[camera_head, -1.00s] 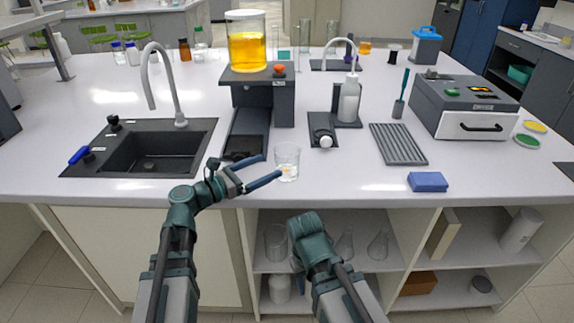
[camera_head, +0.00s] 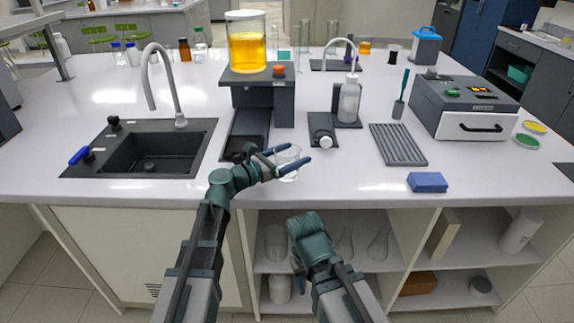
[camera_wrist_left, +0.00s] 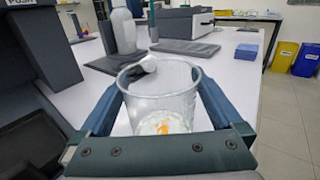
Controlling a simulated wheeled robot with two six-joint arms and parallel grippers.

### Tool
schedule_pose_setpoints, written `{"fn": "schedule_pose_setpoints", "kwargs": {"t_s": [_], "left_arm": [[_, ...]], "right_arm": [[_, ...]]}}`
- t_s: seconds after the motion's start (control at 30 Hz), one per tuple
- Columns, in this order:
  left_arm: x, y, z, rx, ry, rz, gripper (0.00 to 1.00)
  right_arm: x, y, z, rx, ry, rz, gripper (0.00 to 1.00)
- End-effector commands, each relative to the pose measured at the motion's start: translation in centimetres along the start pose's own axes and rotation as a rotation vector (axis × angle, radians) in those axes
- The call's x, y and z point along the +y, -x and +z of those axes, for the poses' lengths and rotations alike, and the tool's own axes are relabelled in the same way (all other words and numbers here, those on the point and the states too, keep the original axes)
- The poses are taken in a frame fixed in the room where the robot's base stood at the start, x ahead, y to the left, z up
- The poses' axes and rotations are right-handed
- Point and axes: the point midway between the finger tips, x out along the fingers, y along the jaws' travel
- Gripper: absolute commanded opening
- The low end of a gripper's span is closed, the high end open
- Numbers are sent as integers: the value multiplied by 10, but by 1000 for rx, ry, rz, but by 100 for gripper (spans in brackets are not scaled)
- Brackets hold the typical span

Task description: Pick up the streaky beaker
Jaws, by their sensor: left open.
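The streaky beaker (camera_head: 289,166) is a small clear glass with whitish smears and an orange residue at its bottom. It stands upright on the white bench near the front edge, and it also shows in the left wrist view (camera_wrist_left: 160,100). My left gripper (camera_head: 292,157) is open around it, with one blue finger on each side. In the left wrist view the beaker is between the left gripper's fingers (camera_wrist_left: 160,112), and I cannot tell whether they touch it. My right gripper (camera_head: 298,272) is low in front of the bench; its jaws are mostly hidden.
A black stand (camera_head: 262,95) carrying a beaker of yellow liquid (camera_head: 247,50) is behind left. A dark sink (camera_head: 150,150) lies left. A wash bottle (camera_head: 349,100), a grey ribbed rack (camera_head: 398,144) and a blue sponge (camera_head: 427,182) are right. Bench around the sponge is clear.

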Motion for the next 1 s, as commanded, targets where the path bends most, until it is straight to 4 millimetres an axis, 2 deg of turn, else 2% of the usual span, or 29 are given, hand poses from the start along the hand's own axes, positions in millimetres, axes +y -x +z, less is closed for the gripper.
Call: {"fn": "schedule_pose_setpoints", "kwargs": {"t_s": [0.1, 0.3, 0.7, 0.73, 1.0], "left_arm": [[0, -11, 0, 0, 0, -1, 100], [0, -11, 0, 0, 0, 0, 98], [0, -10, 0, 0, 0, 0, 26], [0, -10, 0, 0, 0, 0, 23], [0, -10, 0, 0, 0, 0, 23]], "right_arm": [[0, 0, 0, 0, 0, 0, 50], [0, 0, 0, 0, 0, 0, 50], [0, 0, 0, 0, 0, 0, 50], [0, 0, 0, 0, 0, 0, 50], [0, 0, 0, 0, 0, 0, 50]]}}
